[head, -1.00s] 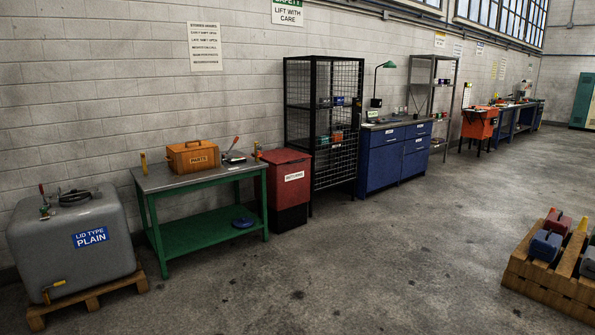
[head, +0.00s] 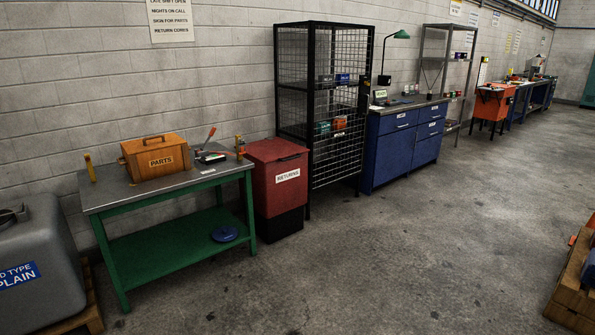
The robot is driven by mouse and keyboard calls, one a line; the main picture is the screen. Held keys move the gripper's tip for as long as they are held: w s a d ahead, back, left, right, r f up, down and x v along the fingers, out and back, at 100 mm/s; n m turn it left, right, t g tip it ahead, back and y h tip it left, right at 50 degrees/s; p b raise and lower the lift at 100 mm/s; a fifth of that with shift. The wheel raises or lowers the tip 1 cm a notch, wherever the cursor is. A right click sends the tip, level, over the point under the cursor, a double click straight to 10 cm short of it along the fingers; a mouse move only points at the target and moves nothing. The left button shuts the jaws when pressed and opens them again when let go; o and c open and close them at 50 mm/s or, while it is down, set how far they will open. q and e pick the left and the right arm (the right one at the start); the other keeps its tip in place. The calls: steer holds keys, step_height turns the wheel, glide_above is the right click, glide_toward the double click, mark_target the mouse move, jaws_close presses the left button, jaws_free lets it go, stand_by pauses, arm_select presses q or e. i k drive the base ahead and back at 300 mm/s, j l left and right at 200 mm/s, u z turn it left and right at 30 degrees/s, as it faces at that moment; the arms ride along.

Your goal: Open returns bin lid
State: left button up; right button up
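The returns bin (head: 287,196) is a red box on a dark base, with a white label reading "RETURNS" on its front. It stands on the floor against the wall, between the green table and the black mesh cage. Its red lid (head: 274,150) lies on top and looks shut. Neither of my grippers is in view.
The green table (head: 168,247) left of the bin holds a wooden parts box (head: 155,158) and tools. A black mesh cage (head: 340,113) stands right of the bin, then a blue cabinet (head: 397,150). A pallet (head: 573,285) is at the right edge. The floor in front is clear.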

mark_target(270, 150)
steer(key=i, duration=1.25)
steer(key=i+l+u, duration=0.15)
steer(key=i, duration=1.1)
